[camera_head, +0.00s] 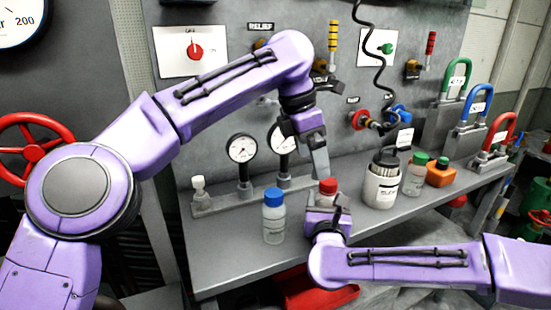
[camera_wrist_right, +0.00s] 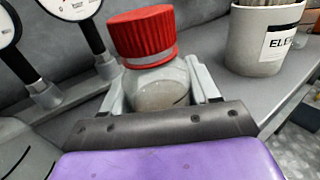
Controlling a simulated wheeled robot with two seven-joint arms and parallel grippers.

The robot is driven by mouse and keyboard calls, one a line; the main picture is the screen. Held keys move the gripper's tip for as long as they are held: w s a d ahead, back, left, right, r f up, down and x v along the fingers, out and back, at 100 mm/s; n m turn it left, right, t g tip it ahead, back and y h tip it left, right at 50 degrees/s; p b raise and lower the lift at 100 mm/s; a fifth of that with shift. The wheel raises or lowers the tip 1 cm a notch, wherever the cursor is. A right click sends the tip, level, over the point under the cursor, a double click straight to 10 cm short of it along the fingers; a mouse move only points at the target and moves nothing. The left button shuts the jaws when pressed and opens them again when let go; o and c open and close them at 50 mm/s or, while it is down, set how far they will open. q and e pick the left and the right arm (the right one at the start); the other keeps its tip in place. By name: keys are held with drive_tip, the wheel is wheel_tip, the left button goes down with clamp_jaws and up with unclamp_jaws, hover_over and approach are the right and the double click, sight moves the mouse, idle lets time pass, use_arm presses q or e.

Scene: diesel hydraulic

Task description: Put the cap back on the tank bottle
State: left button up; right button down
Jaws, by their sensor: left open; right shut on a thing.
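A clear bottle (camera_wrist_right: 160,88) with a ribbed red cap (camera_wrist_right: 142,33) stands between the fingers of my right gripper (camera_wrist_right: 162,78) in the right wrist view. The cap sits at the top of the bottle, with a pale ring beneath it; I cannot tell whether it is screwed down. In the head view the red cap (camera_head: 328,186) shows above my right gripper (camera_head: 327,208), which hides most of the bottle. My left gripper (camera_head: 319,165) is open, pointing down just above and beside the red cap. I cannot tell whether it touches the cap.
A blue-capped bottle (camera_head: 274,217) stands left of the held bottle on the grey bench (camera_head: 225,262). Gauges (camera_head: 242,149) stand behind. A labelled white container (camera_head: 380,190), a green-capped bottle (camera_head: 415,175) and an orange container (camera_head: 440,173) stand right. A red tray (camera_head: 310,290) lies below.

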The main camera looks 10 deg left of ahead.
use_arm(q)
drive_tip(key=s+a, duration=0.1)
drive_tip(key=a, duration=0.1)
drive_tip(key=s+a, duration=0.1)
drive_tip(key=a, duration=0.1)
drive_tip(key=s+a, duration=0.1)
drive_tip(key=a, duration=0.2)
drive_tip(key=shift+s, duration=0.25)
use_arm(e)
drive_tip(key=shift+c, duration=0.9)
unclamp_jaws()
use_arm(q)
wheel_tip(320, 180, down, 2)
drive_tip(key=shift+b, duration=1)
use_arm(e)
drive_tip(key=s, duration=1)
drive_tip(key=shift+s+d, duration=0.25)
drive_tip(key=shift+d, duration=0.2)
